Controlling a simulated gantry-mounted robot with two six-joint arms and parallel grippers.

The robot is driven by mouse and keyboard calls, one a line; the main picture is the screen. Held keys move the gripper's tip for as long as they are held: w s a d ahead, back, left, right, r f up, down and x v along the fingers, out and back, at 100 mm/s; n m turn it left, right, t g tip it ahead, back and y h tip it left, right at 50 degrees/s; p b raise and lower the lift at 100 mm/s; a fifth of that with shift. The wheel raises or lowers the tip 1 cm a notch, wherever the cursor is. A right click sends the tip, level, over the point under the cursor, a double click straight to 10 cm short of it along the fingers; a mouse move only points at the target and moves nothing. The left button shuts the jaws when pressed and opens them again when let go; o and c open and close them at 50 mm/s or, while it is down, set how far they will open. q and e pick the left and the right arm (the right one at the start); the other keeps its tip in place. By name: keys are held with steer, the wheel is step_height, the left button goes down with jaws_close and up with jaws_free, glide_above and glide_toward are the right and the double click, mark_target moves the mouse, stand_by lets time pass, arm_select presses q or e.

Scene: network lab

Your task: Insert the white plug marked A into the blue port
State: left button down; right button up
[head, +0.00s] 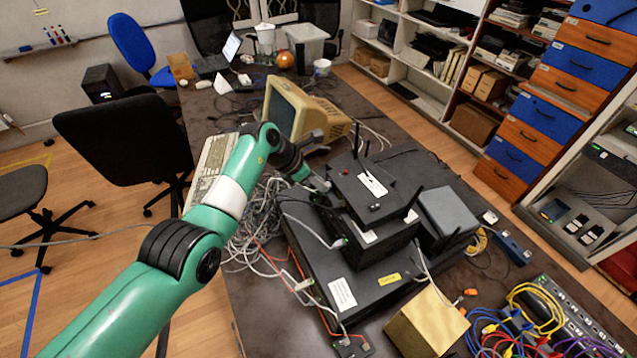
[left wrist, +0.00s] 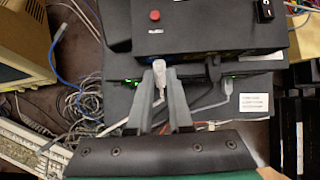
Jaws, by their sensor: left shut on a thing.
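My left gripper (left wrist: 160,82) is shut on a white plug (left wrist: 159,70), which sits between its fingertips with a pale cable hanging below. No letter A is readable on it. In the head view the left gripper (head: 319,187) reaches the left side of a stack of black network boxes (head: 375,240). In the left wrist view the plug is close in front of the upper black box (left wrist: 205,42). My right gripper is not in view.
Another pale plug with a cable (left wrist: 228,84) is at a green-lit spot to the right. Tangled grey cables (head: 255,225) lie left of the stack. An old beige monitor (head: 310,110) stands behind. A yellowish box (head: 428,322) and coloured cables are at the front right.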

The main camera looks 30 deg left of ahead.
arm_select(q)
steer(key=shift+w, duration=0.1)
steer(key=c, duration=0.8)
jaws_free()
steer(key=shift+o, duration=0.2)
steer(key=shift+r, duration=0.1)
steer(key=shift+r, duration=0.25)
steer(key=p+v, duration=0.3)
steer(key=v, duration=0.8)
